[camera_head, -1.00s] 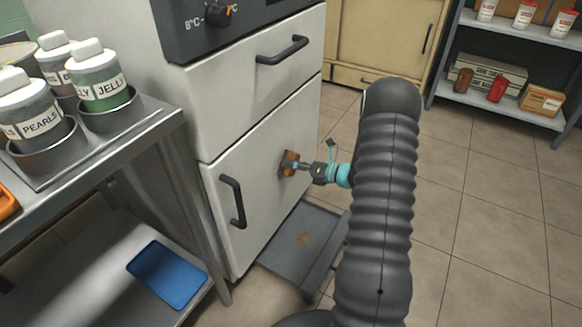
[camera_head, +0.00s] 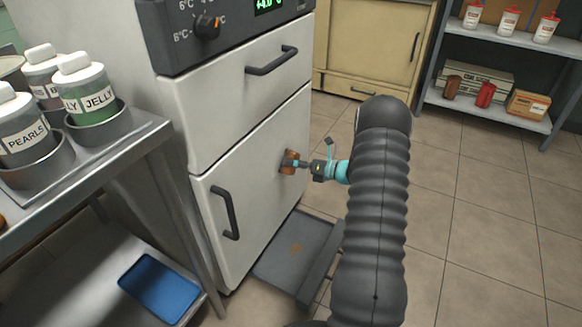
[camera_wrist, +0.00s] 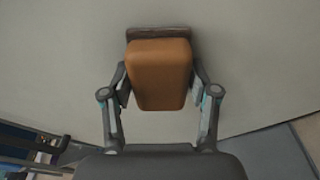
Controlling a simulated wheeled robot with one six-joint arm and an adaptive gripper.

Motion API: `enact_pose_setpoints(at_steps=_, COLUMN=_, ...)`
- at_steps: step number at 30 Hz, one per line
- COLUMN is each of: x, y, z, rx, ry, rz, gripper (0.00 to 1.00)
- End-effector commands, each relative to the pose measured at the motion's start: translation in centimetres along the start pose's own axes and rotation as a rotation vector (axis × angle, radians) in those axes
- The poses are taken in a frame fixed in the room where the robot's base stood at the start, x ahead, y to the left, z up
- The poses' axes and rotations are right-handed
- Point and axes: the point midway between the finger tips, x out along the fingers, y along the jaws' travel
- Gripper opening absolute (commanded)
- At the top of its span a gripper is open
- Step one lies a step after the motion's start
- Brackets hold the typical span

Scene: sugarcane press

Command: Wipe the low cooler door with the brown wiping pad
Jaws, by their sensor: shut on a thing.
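The low cooler door (camera_head: 252,205) is a pale panel below a drawer, closed, with a dark vertical handle at its left. The brown wiping pad (camera_head: 289,162) is at the door's upper right part. My gripper (camera_head: 300,164) is shut on the pad. In the wrist view the pad (camera_wrist: 160,75) sits between both fingers, with its darker far edge (camera_wrist: 158,32) against or very close to the pale door surface (camera_wrist: 250,60). Whether it presses firmly cannot be told. The pad's wiping face is hidden.
A dark grey tray-like platform (camera_head: 275,262) with a brown stain lies on the floor below the door. A metal table (camera_head: 150,135) with jars stands left, a blue tray (camera_head: 160,287) on its lower shelf. Tiled floor (camera_head: 470,220) is free at right.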

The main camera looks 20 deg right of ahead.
Motion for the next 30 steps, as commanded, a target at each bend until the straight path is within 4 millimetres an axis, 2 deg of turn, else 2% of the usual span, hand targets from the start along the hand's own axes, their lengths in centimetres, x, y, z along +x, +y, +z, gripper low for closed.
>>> enact_pose_setpoints(at_steps=13, x=-0.2, y=-0.1, z=0.3, rx=-0.002, ry=-0.001, rz=0.001, gripper=0.32)
enact_pose_setpoints(at_steps=30, x=-5.2, y=-0.2, z=-0.4, rx=0.000, ry=-0.003, rz=-0.002, gripper=0.32)
